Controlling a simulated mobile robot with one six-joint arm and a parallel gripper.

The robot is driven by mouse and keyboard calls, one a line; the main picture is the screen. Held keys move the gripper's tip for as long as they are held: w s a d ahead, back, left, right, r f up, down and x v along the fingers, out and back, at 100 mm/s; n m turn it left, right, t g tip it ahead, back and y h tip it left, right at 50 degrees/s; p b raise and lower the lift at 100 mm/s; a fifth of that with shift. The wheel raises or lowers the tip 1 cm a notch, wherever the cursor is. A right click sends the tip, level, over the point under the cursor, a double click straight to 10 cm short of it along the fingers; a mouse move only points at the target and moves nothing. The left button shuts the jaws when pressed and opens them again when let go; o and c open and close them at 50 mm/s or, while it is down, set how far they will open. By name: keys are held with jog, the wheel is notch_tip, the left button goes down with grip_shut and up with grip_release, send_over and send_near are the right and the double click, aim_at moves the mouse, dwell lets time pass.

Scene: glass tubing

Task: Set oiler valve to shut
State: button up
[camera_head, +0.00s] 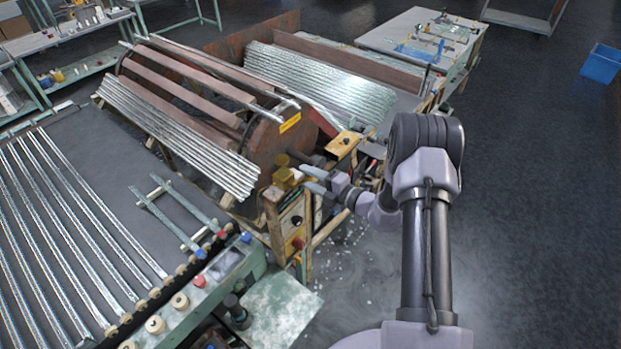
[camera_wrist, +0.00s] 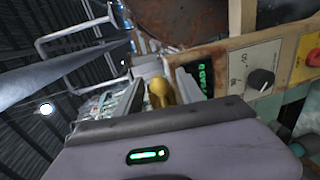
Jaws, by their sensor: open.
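A brass-yellow fitting (camera_head: 284,178), which looks like the oiler, sits on top of the wooden control box beside the drum. In the wrist view a rounded brass part (camera_wrist: 160,92) shows between my two fingers. I cannot tell from the pictures which way the valve is set. My gripper (camera_head: 312,180) is open, with its fingertips close to the right side of the brass fitting. In the wrist view my gripper (camera_wrist: 160,96) has one finger on each side of the brass part, with no clear contact showing. The body of my gripper hides the lower part of that view.
The control box (camera_head: 290,225) has a dark knob (camera_wrist: 261,79), a red button (camera_wrist: 314,57) and a green-lit display (camera_wrist: 202,75). The rusty drum (camera_head: 265,140) stands just behind. Glass tubes (camera_head: 180,135) lie left. Open floor (camera_head: 540,200) is at right.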

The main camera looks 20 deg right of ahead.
jog(key=v, duration=1.7)
jog(key=shift+s+b, duration=0.15)
jog(key=shift+b, duration=0.25)
jog(key=shift+d, duration=0.1)
